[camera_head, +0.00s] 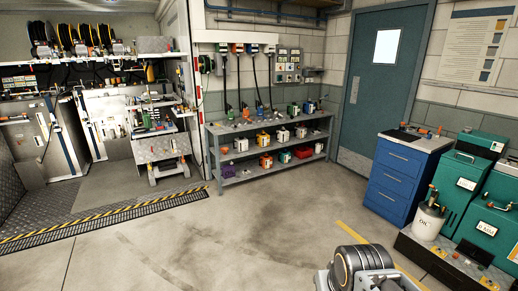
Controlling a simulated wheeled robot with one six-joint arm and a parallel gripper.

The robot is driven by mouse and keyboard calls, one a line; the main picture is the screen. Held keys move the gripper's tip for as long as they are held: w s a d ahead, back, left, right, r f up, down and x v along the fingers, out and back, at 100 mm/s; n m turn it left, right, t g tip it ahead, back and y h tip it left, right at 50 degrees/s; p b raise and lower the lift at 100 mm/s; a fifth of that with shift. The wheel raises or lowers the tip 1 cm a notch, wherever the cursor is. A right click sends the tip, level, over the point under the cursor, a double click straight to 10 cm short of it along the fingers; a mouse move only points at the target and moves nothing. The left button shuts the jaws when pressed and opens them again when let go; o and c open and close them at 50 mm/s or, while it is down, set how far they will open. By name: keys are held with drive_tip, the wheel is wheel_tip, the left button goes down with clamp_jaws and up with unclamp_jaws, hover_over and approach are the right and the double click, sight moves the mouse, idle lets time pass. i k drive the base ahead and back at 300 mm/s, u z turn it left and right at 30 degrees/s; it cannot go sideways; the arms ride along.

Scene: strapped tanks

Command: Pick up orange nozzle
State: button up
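An object with orange parts (422,131) lies on top of the blue drawer cabinet at the right; it may be the orange nozzle, but it is too small to tell. Several small nozzle-like pieces in green, blue and red stand on the grey workbench (215,130) by the back wall, below hanging black hoses. I cannot pick out an orange nozzle among them for certain. Part of my own arm shows at the bottom edge, right of centre. My gripper and its fingers do not show.
The blue drawer cabinet (397,180) stands beside the closed door (382,85). Green tanks (493,215) and a white bucket (428,222) stand on a low platform at the right. Loaded shelves (100,92) fill the left. The concrete floor (200,240) in the middle is clear.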

sight(245, 112)
drive_tip(key=z, duration=0.2)
drive_tip(key=i, duration=2.75)
drive_tip(key=u, duration=0.15)
drive_tip(key=i, duration=2.6)
drive_tip(key=u, duration=0.7)
drive_tip(key=i, duration=1.7)
drive_tip(key=u, duration=0.3)
